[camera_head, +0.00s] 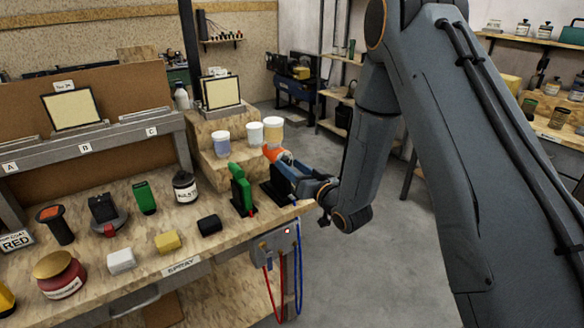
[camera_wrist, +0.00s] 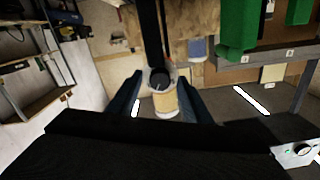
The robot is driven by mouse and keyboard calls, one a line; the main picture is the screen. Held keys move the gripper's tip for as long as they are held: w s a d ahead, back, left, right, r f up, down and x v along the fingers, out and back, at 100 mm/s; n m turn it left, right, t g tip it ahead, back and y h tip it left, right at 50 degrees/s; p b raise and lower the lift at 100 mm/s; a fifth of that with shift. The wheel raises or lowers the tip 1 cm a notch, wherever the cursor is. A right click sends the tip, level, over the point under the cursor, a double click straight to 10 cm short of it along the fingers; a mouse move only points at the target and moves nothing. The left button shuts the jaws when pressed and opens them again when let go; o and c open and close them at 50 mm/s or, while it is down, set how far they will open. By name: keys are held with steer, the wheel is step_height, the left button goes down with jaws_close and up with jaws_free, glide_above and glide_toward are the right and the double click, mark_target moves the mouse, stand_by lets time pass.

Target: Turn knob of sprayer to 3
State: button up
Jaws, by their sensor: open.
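A green sprayer (camera_head: 240,188) stands upright on a dark holder near the bench's right end. It also shows in the wrist view (camera_wrist: 238,30). Beside it, an orange-topped sprayer (camera_head: 272,152) on a black stand (camera_head: 277,190) is partly hidden by my gripper (camera_head: 292,168). A grey control box (camera_head: 280,246) with hoses hangs on the bench front. In the wrist view the box (camera_wrist: 290,157) shows a dark round knob (camera_wrist: 303,149); its setting is too small to read. My gripper (camera_wrist: 160,92) is open, its fingers either side of a dark rod end; contact cannot be told.
Several paint cups stand on the wooden step behind, one with tan contents (camera_head: 273,130). Floor (camera_head: 370,265) to the right is clear.

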steer(key=b+v, duration=0.2)
steer(key=v, duration=0.5)
steer(key=shift+s+d, duration=0.25)
steer(key=shift+s, duration=0.1)
steer(key=shift+w+d+b, duration=0.1)
steer(key=shift+b, duration=0.2)
